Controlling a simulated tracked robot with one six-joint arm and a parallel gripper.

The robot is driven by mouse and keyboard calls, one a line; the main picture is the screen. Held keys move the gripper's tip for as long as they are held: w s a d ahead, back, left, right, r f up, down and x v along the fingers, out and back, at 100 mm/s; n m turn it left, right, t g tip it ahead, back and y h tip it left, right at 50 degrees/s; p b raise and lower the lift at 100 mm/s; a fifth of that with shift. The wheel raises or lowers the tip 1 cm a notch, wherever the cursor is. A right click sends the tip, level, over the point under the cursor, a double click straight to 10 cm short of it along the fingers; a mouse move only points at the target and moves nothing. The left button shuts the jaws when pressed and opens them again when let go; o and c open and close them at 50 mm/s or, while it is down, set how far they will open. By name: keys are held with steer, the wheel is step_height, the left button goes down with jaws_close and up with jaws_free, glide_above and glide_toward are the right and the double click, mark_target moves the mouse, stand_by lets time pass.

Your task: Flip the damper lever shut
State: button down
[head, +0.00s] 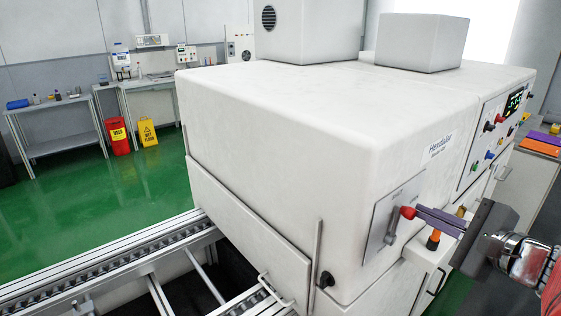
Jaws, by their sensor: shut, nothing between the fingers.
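The damper lever has a red knob (407,212) and a short grey arm on a grey plate (381,214) on the white machine's (290,125) side. The lever points up and to the right in the head view. My gripper (419,213) comes in from the right, with its purple-grey fingers shut and empty. The fingertips are right beside the red knob's right side. I cannot tell whether they touch it. Part of the machine behind the fingers is hidden.
An orange-and-black knob (433,240) sits just below my fingers. A control panel (497,123) with coloured buttons is to the right. A conveyor frame (110,268) runs at the lower left. The green floor (140,175) at left is open.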

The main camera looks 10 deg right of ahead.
steer(key=s+d, duration=0.4)
steer(key=s, duration=0.4)
steer(key=shift+s, duration=0.3)
stand_by(0.4)
steer(key=shift+f, duration=0.1)
